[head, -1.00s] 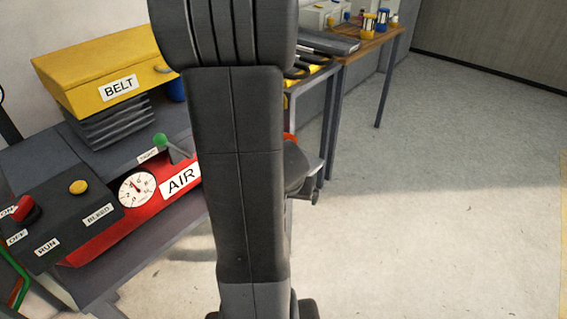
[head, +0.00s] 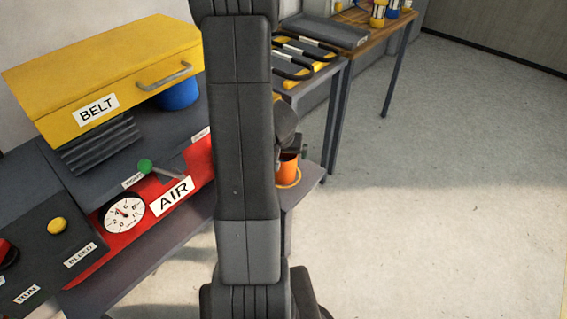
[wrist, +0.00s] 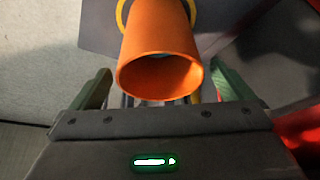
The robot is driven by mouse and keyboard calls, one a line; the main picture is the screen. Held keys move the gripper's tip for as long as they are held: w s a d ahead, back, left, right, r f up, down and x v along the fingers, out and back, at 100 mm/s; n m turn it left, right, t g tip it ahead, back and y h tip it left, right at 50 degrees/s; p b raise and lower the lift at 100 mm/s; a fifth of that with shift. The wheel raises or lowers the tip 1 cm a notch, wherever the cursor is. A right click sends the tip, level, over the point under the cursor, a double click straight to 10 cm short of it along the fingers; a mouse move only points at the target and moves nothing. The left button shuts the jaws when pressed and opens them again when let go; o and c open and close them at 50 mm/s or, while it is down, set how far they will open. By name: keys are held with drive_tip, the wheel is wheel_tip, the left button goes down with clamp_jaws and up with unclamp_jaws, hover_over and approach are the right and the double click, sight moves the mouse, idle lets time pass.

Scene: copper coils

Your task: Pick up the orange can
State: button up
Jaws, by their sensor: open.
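The orange can (head: 287,170) stands on the grey bench near its right end, partly hidden behind my arm. In the wrist view the can (wrist: 158,40) fills the upper middle, its open rim facing the camera and a yellow ring (wrist: 205,14) around its far end. My gripper (wrist: 163,88) is open, with one green finger to the left of the can and one to the right, a gap showing on each side. In the head view my gripper is mostly hidden by my arm, close above the can.
A red AIR panel (head: 172,193) with a gauge and green-knobbed lever lies left of my arm. Behind it are a yellow BELT box (head: 105,75) and a blue container (head: 178,92). A rack with black handles (head: 305,52) stands beyond the can. The floor on the right is clear.

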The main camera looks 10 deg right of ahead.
sight(284, 155)
drive_tip(key=shift+b+x, duration=0.85)
drive_tip(key=shift+x, duration=0.05)
drive_tip(key=shift+w+d+f+b, duration=0.15)
drive_tip(key=shift+w+f+b, duration=0.25)
drive_tip(key=shift+f, duration=0.2)
drive_tip(key=shift+r, duration=0.1)
drive_tip(key=c, duration=1.3)
drive_tip(key=shift+r+p, duration=0.3)
drive_tip(key=shift+p, duration=0.1)
